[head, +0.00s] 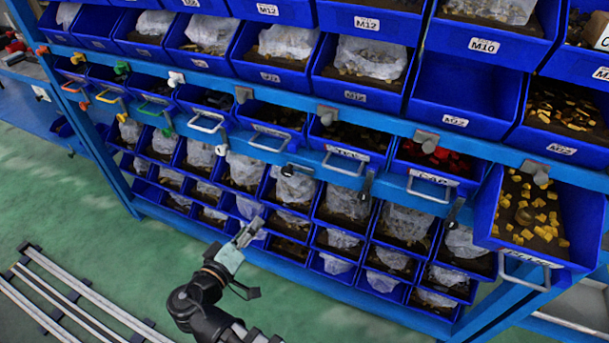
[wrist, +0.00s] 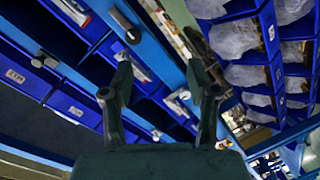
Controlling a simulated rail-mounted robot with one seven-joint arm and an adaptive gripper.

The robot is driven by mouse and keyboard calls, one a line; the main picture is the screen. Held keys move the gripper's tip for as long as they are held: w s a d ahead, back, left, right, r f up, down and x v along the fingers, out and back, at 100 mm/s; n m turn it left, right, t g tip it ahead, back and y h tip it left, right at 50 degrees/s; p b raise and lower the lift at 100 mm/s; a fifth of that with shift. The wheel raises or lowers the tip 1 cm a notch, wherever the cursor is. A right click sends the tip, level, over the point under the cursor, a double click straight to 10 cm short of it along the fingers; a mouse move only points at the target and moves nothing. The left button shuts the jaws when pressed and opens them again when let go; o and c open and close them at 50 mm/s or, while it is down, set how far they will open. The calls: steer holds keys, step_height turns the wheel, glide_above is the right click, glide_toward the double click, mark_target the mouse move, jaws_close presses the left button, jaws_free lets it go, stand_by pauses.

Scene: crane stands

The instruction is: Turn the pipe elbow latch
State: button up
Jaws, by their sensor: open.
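Small turning latches sit along the blue rail of the rack in the head view: a grey one (head: 426,140), another grey one (head: 327,114), a white one (head: 176,78) and a green one (head: 122,68). Another row of small latches, including a dark one (head: 367,186), lies below the handled drawers. I cannot tell which latch belongs to the pipe elbow drawer. My gripper (head: 246,234) is in front of the lower bins, apart from the upper rail. In the wrist view my gripper (wrist: 158,82) is open with nothing between its fingers; latches (wrist: 133,36) show beyond.
A drawer (head: 483,222) with yellow pieces stands pulled out at the right, its label partly hidden by its handle. Closed drawers with metal handles (head: 350,160) fill the middle row. Open blue bins (head: 470,90) stand above. The green floor (head: 60,190) is free at the left.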

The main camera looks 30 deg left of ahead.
mark_target(285, 173)
steer(key=w+r+p, duration=0.1)
steer(key=w, duration=0.5)
steer(key=w+r+m+t, duration=0.1)
steer(key=w, duration=0.5)
steer(key=w+a+r+m+t+p, duration=0.1)
steer(key=w, duration=0.5)
steer(key=shift+r+p, duration=0.1)
steer(key=shift+p, duration=0.25)
jaws_close()
